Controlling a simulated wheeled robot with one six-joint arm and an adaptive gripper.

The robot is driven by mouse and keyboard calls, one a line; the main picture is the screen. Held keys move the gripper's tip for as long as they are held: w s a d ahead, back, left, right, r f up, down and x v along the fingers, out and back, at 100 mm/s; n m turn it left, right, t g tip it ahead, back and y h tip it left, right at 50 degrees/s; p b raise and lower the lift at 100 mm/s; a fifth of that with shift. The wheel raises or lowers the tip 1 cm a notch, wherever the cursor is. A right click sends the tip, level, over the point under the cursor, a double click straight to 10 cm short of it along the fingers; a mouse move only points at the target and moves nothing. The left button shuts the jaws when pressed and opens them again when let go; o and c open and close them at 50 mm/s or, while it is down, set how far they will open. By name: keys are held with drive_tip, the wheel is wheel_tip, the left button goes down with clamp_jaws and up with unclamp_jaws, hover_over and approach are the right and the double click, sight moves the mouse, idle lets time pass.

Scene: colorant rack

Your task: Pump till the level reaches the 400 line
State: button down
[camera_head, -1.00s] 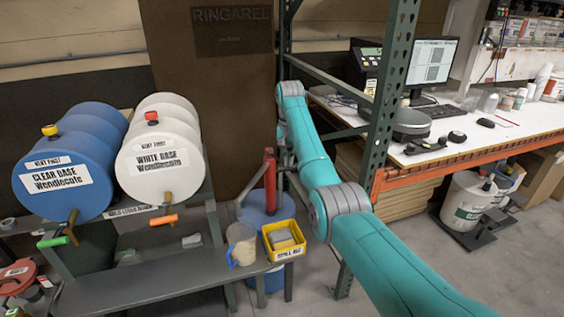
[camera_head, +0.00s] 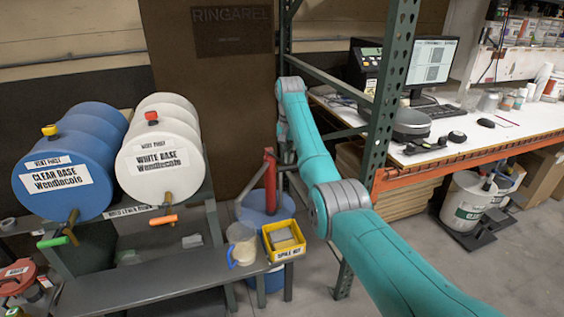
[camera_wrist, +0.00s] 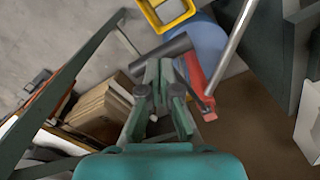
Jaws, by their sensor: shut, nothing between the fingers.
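The red hand pump (camera_head: 270,182) stands on a blue drum (camera_head: 262,212) behind the bench; its red body also shows in the wrist view (camera_wrist: 198,82). A clear jug (camera_head: 241,240) with a blue handle stands on the bench in front of the drum. Its contents look pale, but its marks and level are too small to read. In the wrist view my gripper (camera_wrist: 159,68) is shut and empty. Its fingertips are at a dark grey bar (camera_wrist: 178,47) beside the pump body; I cannot tell whether they touch. In the head view my gripper is not clearly visible.
A yellow spill kit bin (camera_head: 284,250) is right beside the jug. A blue drum (camera_head: 62,178) and a white drum (camera_head: 158,165) lie at the left with taps. A green rack post (camera_head: 388,100) and orange-edged table (camera_head: 450,160) stand close right of my arm.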

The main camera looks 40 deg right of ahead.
drive_tip(key=shift+f, duration=7.15)
drive_tip(key=shift+r, duration=7.55)
drive_tip(key=shift+f, duration=7.55)
drive_tip(key=shift+r, duration=7.5)
